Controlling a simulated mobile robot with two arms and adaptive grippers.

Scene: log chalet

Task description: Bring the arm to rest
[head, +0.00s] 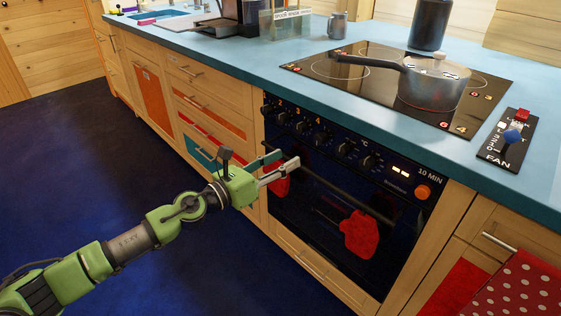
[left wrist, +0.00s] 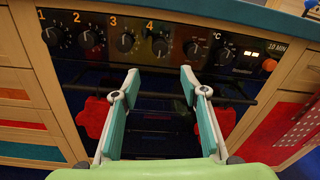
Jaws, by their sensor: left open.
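My left arm (head: 130,240) reaches in from the lower left in the head view. It is green and grey. Its gripper (head: 281,165) is in front of the oven, near the left end of the door. In the left wrist view the gripper (left wrist: 158,82) has its two fingers spread apart with nothing between them. The fingers point at the black oven front (left wrist: 150,130), near its dark handle bar (left wrist: 152,93). I cannot tell whether they touch the bar. My right gripper does not show.
A pan (head: 435,85) stands on the black hob (head: 330,82). Red mitts (head: 359,234) hang at the oven. A fan switch panel (head: 507,141) is on the blue counter (head: 230,62). A dotted red towel (head: 515,287) hangs at right. The dark blue floor (head: 130,175) at left is clear.

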